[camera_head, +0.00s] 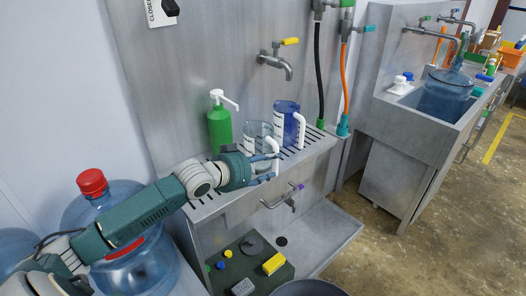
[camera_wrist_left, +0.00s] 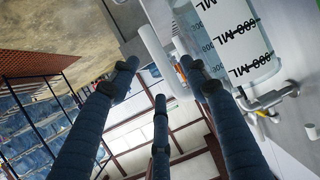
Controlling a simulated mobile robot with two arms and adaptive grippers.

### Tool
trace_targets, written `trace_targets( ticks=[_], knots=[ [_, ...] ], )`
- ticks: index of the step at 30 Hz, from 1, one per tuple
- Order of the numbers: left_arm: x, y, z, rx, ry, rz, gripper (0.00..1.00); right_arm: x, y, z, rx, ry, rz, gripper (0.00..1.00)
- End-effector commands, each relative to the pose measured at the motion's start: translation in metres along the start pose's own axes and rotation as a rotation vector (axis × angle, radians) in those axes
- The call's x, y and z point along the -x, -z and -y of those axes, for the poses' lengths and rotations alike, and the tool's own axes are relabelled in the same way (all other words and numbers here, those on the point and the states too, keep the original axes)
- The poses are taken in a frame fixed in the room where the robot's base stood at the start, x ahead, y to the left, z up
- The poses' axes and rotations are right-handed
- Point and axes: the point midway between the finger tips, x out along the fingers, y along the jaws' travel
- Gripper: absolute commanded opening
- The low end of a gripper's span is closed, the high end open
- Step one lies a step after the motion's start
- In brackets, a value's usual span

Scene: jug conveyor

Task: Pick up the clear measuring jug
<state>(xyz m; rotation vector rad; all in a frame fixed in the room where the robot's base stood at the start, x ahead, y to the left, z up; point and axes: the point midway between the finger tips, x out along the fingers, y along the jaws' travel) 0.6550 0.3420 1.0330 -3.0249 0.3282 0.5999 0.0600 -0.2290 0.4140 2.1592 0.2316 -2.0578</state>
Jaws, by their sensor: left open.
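The clear measuring jug (camera_head: 252,131) stands upright on the slotted metal ledge in the head view, its white handle toward me. A blue-tinted jug (camera_head: 281,113) with a white handle stands just right of it. My left gripper (camera_head: 273,168) is open beside the clear jug's handle, its fingers partly covering the jug's lower part. In the left wrist view, the fingers of my left gripper (camera_wrist_left: 158,72) are spread, and the white handle (camera_wrist_left: 156,48) shows between their tips. The jug body with black markings (camera_wrist_left: 235,42) is to the right; contact cannot be told. My right gripper is not in view.
A green pump bottle (camera_head: 219,130) stands left of the jugs on the ledge (camera_head: 314,150). A tap (camera_head: 280,60) juts from the wall above. A second sink (camera_head: 425,130) is at right.

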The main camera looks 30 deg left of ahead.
Motion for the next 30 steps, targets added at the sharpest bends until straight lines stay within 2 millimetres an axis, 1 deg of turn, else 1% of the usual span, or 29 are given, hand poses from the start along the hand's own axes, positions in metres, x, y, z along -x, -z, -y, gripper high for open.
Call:
trace_targets(
  ticks=[1,4,6,8,10,13,16,21,22,23,24,26,28,29,30],
  knots=[
    [-0.003,0.001,0.0,0.0,0.0,0.0,0.46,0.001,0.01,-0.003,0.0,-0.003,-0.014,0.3],
    [-0.011,0.001,0.0,0.002,0.0,0.0,0.46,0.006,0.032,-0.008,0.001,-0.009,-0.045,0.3],
    [-0.02,0.003,0.0,0.002,0.0,0.0,0.46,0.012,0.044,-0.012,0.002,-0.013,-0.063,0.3],
    [-0.029,0.003,0.001,0.003,0.001,0.0,0.46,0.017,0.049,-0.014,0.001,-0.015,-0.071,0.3],
    [-0.04,0.001,0.001,0.003,0.001,0.0,0.46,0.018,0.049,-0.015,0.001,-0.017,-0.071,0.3],
    [-0.051,-0.001,0.001,0.001,0.0,0.0,0.46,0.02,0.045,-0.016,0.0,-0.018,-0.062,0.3],
    [-0.055,-0.002,0.001,-0.001,0.001,0.001,0.46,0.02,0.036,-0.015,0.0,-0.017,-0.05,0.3],
    [-0.056,-0.003,0.001,-0.002,0.001,0.001,0.46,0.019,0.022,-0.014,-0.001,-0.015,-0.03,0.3],
    [-0.055,-0.003,0.001,-0.002,0.001,0.001,0.44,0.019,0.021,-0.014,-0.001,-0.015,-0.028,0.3],
    [-0.055,-0.003,0.001,-0.002,0.001,0.002,0.39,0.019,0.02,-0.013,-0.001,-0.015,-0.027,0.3],
    [-0.055,-0.003,0.001,-0.002,0.001,0.002,0.3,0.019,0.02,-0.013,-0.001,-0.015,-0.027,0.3],
    [-0.055,-0.003,0.001,-0.002,0.001,0.002,0.19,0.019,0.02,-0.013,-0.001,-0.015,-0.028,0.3],
    [-0.055,-0.003,0.001,-0.002,0.001,0.002,0.05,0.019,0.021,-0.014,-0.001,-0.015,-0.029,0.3],
    [-0.055,-0.003,0.001,-0.002,0.001,0.002,0.0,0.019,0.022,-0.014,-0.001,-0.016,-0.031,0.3],
    [-0.055,-0.003,0.001,-0.002,0.001,0.002,0.0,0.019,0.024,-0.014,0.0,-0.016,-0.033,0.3]
  ],
)
